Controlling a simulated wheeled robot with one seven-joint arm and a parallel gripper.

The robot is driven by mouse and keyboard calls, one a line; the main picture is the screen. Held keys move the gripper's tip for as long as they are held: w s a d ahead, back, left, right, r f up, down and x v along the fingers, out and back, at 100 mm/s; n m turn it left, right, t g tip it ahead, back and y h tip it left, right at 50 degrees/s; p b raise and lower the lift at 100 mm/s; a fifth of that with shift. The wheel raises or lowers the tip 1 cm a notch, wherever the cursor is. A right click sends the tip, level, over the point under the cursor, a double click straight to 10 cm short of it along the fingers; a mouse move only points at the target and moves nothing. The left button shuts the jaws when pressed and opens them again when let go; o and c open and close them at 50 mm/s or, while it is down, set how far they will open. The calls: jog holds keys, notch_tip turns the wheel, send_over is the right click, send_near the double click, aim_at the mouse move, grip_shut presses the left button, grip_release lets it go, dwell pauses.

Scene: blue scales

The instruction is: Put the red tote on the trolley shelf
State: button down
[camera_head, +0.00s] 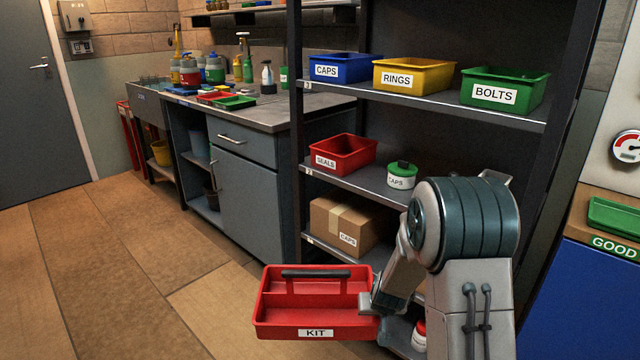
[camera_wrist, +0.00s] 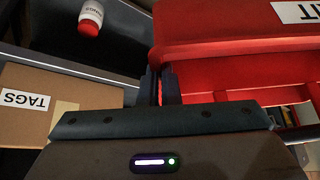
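The red tote (camera_head: 315,325), labelled KIT, has a dark bar handle and open compartments. It hangs level in the air over the floor, in front of the shelf rack, at the bottom middle of the head view. My gripper (camera_head: 372,303) is at the tote's right side. In the wrist view the two dark fingers of my gripper (camera_wrist: 160,86) are close together with a red strip of the tote (camera_wrist: 210,65) between them. The fingertips are partly hidden in the head view. I cannot make out a trolley in either view.
The shelf rack (camera_head: 430,102) holds labelled bins, a red SEALS bin (camera_head: 343,154), a green-lidded tub (camera_head: 401,175) and a cardboard box (camera_head: 345,224). A red-capped bottle (camera_wrist: 90,18) stands low near my arm. A workbench (camera_head: 245,185) is behind. The floor at left is clear.

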jog(key=w+r+p+v, duration=0.1)
jog(key=w+p+v, duration=0.1)
jog(key=p+v, duration=1.1)
jog(key=w+r+p+v, duration=0.1)
jog(key=w+p+v, duration=0.1)
jog(key=p+v, duration=1.1)
jog(key=shift+d+r+p, duration=0.2)
jog(key=shift+d+p, duration=0.15)
jog(key=shift+p, duration=0.5)
jog(key=shift+w, duration=0.15)
